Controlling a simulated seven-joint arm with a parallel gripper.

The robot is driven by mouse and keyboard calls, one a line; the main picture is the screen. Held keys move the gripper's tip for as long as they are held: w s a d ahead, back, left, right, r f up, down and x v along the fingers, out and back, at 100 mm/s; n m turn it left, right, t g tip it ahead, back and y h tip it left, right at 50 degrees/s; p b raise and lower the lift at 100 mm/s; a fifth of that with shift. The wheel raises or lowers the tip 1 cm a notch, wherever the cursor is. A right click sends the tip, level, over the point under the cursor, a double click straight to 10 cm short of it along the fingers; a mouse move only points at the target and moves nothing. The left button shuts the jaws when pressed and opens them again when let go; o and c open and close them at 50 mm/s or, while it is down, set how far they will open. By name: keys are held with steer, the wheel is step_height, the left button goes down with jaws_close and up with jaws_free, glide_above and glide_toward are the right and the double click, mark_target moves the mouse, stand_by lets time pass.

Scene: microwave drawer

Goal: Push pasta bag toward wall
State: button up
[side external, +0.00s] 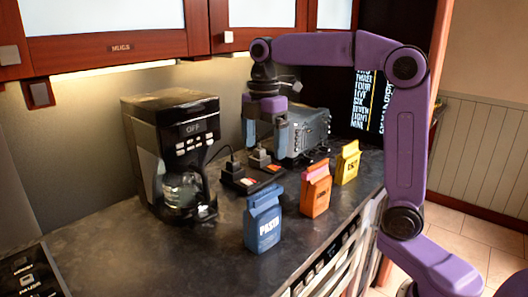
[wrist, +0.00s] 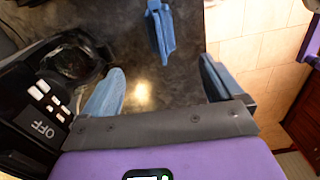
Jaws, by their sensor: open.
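The blue pasta bag (side external: 263,222) stands upright near the front edge of the dark counter, with PASTA on its face. In the wrist view the blue bag (wrist: 160,32) is at the top centre, beyond the fingertips and apart from them. My gripper (side external: 265,138) is above the back part of the counter, right of the coffee maker, with its fingers pointing down. In the wrist view my gripper (wrist: 160,88) has its two blue fingers wide apart, with nothing between them. The wall (side external: 85,115) runs behind the counter under the cabinets.
A black coffee maker (side external: 175,150) reading OFF stands left of my gripper. An orange bag (side external: 315,190) and a yellow bag (side external: 347,163) stand right of the pasta bag. A black switch unit (side external: 252,175) and a grey toaster-like appliance (side external: 305,135) are behind them.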

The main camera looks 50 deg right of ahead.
mark_target(264, 204)
step_height(264, 204, down, 17)
steer(key=shift+f, duration=0.2)
stand_by(0.5)
steer(key=c, duration=1.6)
steer(key=shift+o, duration=0.2)
steer(key=w, duration=1)
steer(key=shift+w, duration=0.4)
steer(key=shift+r, duration=0.1)
steer(key=o, duration=1.5)
steer(key=shift+o, duration=0.2)
step_height(264, 204, up, 17)
steer(key=shift+r, duration=0.2)
